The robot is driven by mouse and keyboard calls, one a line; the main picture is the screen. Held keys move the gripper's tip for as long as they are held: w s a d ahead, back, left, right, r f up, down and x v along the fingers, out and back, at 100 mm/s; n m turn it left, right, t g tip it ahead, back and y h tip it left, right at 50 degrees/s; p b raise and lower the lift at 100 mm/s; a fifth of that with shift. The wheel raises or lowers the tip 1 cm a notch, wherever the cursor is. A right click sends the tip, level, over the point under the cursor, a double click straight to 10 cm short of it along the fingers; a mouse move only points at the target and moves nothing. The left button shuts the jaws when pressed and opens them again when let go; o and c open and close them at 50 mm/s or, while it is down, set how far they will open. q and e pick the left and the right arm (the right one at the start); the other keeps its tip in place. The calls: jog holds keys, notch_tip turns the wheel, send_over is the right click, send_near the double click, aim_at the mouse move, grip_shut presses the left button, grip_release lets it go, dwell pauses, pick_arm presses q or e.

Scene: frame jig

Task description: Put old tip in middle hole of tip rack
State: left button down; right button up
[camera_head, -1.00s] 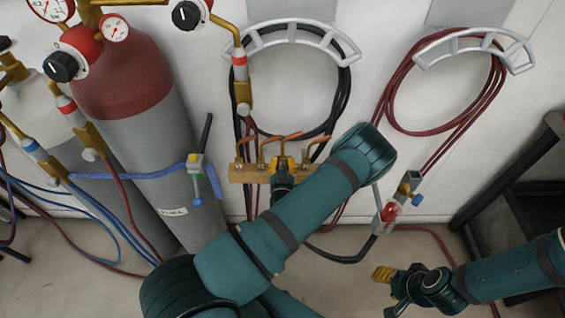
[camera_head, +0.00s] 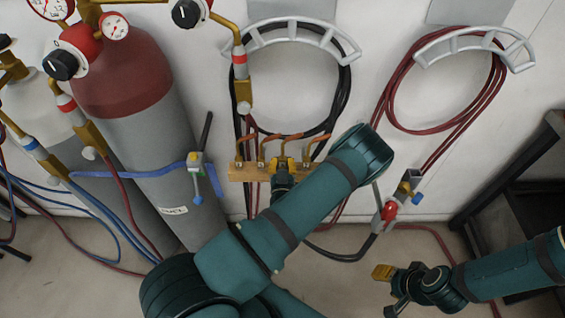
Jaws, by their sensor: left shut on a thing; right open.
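The tip rack (camera_head: 237,172) is a narrow wooden block against the wall below the black hose coil. Several copper-coloured tips with brass bases stand along it, one at its left end (camera_head: 239,157) and one at its right end (camera_head: 308,156). My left gripper (camera_head: 284,164), with yellow fingers, is at the rack right of its middle. It is shut on a tip, taken to be the old tip, which its fingers mostly hide. The hole below is hidden by the gripper and arm. My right gripper (camera_head: 384,287) is open and empty above the floor at lower right.
A grey and red gas cylinder (camera_head: 145,120) with gauges stands left of the rack, held by a blue strap. A torch with a red valve (camera_head: 389,211) hangs to the right on the wall. A dark metal stand (camera_head: 520,180) is at far right.

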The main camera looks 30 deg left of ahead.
pick_arm(q)
jog(key=c, duration=0.8)
grip_release()
jog(key=shift+f, duration=0.1)
jog(key=shift+c, duration=0.2)
jog(key=v, duration=0.7)
jog(key=shift+s, duration=0.2)
jog(key=shift+d, duration=0.15)
